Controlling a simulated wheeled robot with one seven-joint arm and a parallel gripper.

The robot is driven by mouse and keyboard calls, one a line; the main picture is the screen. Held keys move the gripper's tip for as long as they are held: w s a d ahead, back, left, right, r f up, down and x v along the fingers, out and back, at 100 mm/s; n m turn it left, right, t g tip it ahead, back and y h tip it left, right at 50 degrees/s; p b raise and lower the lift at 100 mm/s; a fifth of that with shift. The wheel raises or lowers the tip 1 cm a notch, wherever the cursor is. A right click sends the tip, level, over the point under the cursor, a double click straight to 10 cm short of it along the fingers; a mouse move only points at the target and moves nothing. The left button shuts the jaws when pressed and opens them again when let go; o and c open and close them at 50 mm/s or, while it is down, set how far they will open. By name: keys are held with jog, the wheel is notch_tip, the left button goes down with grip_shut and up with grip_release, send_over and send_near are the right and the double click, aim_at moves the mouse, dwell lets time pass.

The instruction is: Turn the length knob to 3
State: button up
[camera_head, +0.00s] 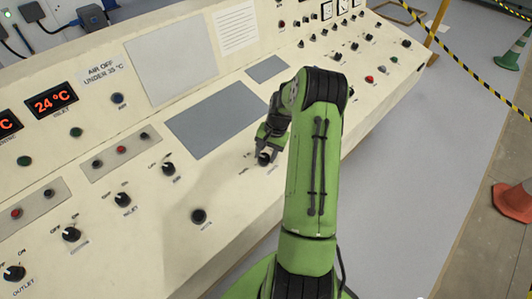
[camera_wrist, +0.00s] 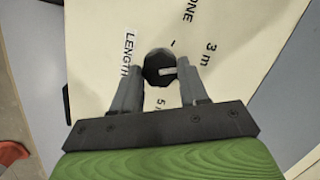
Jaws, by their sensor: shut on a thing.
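The length knob (camera_wrist: 158,66) is a black round knob on the cream panel, beside the printed word LENGTH in the wrist view. A short white mark on it lies right of its middle. The "3 m" label (camera_wrist: 208,54) is to its upper right and the "5 m" label (camera_wrist: 162,106) is below it. My gripper (camera_wrist: 160,74) is shut on the knob, one finger on each side. In the head view my gripper (camera_head: 266,150) reaches down to the panel, and my arm hides the panel to its right.
The sloping control panel (camera_head: 150,215) carries other black knobs, including one to the lower left (camera_head: 199,216), and several buttons. A grey blank plate (camera_head: 215,120) lies left of my gripper. Grey floor (camera_head: 400,190) is open on the right, with orange (camera_head: 513,202) and green cones (camera_head: 512,55).

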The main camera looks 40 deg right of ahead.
dwell(0.3)
jog(key=o, duration=1.1)
jog(key=shift+c, duration=0.2)
jog(key=shift+r, duration=0.1)
jog(key=p+v, duration=0.2)
jog(key=v, duration=1.3)
jog(key=shift+r, duration=0.3)
jog(key=shift+s, duration=0.1)
